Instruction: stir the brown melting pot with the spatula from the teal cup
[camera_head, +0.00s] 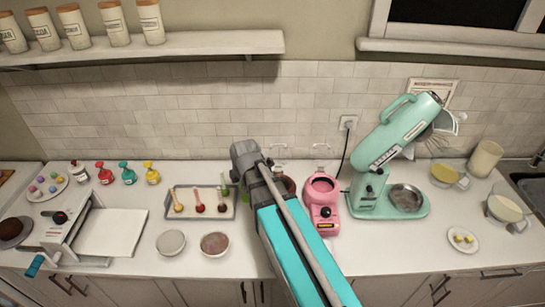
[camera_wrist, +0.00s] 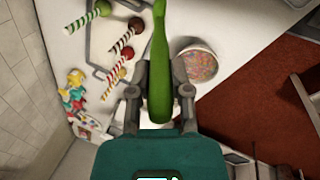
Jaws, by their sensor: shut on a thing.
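In the wrist view my gripper (camera_wrist: 157,90) is shut on a green spatula (camera_wrist: 159,50), with one finger on each side of it. The spatula's upper end runs out of the top of the picture. In the head view my arm hides most of the gripper. The brown melting pot (camera_head: 288,184) shows only in part, just right of my arm, left of the pink melting pot (camera_head: 321,191). I cannot make out the teal cup in either view. The spatula is over the counter, and I see no contact with a pot.
A tray (camera_head: 170,212) with cake pops lies left of my arm. Two bowls (camera_head: 171,242) (camera_head: 215,243) stand in front of it. A teal stand mixer (camera_head: 395,140) stands right of the pink pot. Sauce bottles (camera_head: 128,173) line the back left.

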